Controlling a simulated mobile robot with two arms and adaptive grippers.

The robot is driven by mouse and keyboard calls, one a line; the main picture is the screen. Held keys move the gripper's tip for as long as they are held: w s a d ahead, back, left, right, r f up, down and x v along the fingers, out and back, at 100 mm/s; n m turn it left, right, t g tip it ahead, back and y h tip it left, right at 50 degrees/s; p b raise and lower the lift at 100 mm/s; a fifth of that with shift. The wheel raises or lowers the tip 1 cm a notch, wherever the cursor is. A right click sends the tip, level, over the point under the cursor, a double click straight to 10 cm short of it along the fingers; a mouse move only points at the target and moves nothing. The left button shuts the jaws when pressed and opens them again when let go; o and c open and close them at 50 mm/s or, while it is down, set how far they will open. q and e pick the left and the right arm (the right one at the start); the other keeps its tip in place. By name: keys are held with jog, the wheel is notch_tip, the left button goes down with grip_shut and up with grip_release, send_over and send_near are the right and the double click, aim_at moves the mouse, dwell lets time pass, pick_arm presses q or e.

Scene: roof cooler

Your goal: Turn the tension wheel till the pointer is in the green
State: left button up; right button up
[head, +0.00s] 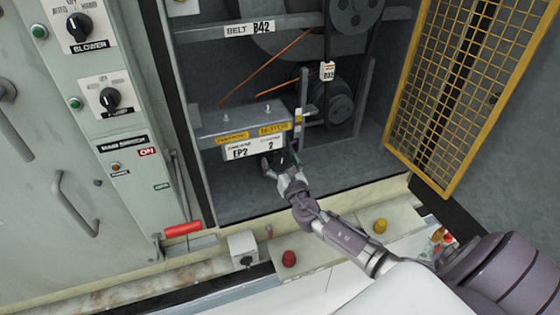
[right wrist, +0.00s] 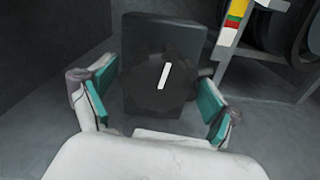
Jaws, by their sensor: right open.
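The tension wheel is a dark lobed knob with a white mark (right wrist: 163,76), on a dark block inside the cabinet. The mark is slightly tilted from upright. In the head view the wheel (head: 281,158) is mostly hidden by my right gripper (head: 284,170). In the right wrist view my right gripper (right wrist: 160,98) is open, its teal pads on either side of the wheel, with visible gaps. A striped scale (right wrist: 234,20) with yellow, red and green bands stands to the wheel's right; it is small in the head view (head: 298,119). I cannot make out the pointer. My left gripper is out of view.
A yellow mesh door (head: 458,90) stands open at the right. Belts and pulleys (head: 340,105) sit behind the wheel. A grey housing (head: 235,122) with labels is just above. A red-handled lever (head: 183,229) and switch panel (head: 100,90) are at the left.

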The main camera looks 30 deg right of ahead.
jog(key=shift+c, duration=0.2)
jog(key=c, duration=1.1)
